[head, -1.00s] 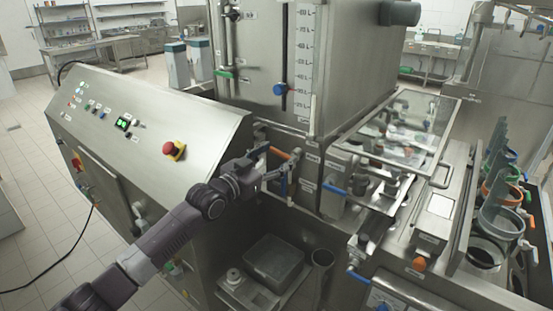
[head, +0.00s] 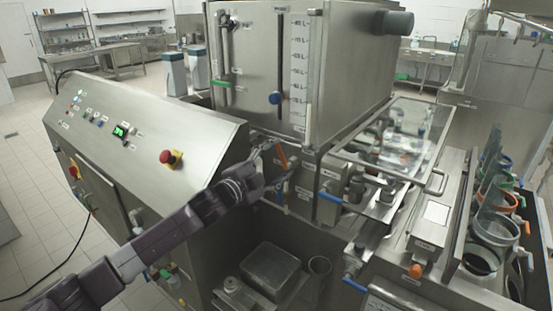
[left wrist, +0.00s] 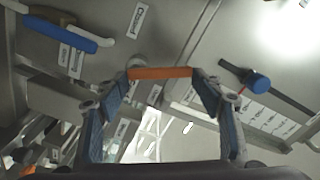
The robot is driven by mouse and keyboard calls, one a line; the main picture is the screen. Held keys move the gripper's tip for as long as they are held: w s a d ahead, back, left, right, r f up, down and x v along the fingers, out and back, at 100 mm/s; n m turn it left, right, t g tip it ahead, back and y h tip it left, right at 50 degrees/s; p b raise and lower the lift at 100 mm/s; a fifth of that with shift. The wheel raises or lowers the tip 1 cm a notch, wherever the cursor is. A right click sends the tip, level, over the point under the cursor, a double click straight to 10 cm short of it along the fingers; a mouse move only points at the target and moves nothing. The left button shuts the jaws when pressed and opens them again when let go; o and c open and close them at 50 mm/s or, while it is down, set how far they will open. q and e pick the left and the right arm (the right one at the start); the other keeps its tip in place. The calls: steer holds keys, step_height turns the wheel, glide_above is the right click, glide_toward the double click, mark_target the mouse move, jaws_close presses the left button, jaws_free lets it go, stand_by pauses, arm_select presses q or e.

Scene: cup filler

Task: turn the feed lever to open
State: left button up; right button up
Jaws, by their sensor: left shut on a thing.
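A lever with an orange handle (head: 282,157) sits on the front of the steel machine, below the tank. In the left wrist view the orange handle (left wrist: 160,72) lies crosswise between the two fingertips. My left gripper (head: 277,165) reaches it from the lower left and is shut on it. In the left wrist view the gripper (left wrist: 162,78) has one fingertip at each end of the handle. In the head view the handle stands steeply, leaning a little, and its lower part is partly hidden by the fingers. My right gripper is in neither view.
A blue-handled lever (head: 327,197) is close by on the right. A sloped control panel (head: 150,125) with a red stop button (head: 171,157) lies left of my arm. The tank (head: 350,60) rises above. A grey bin (head: 270,268) stands below.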

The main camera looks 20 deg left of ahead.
arm_select(q)
steer(key=m, duration=0.2)
steer(key=d+m, duration=0.1)
steer(key=m, duration=0.1)
steer(key=shift+s+r+p, duration=0.1)
steer(key=shift+s+p, duration=0.1)
steer(key=shift+p, duration=0.2)
steer(key=shift+s+d+m, duration=0.1)
steer(key=shift+d+m, duration=0.2)
steer(key=shift+m, duration=0.5)
steer(key=o, duration=1.7)
steer(key=shift+s, duration=0.15)
steer(key=v, duration=1.1)
steer(key=shift+s+a, duration=0.15)
steer(key=shift+s, duration=0.2)
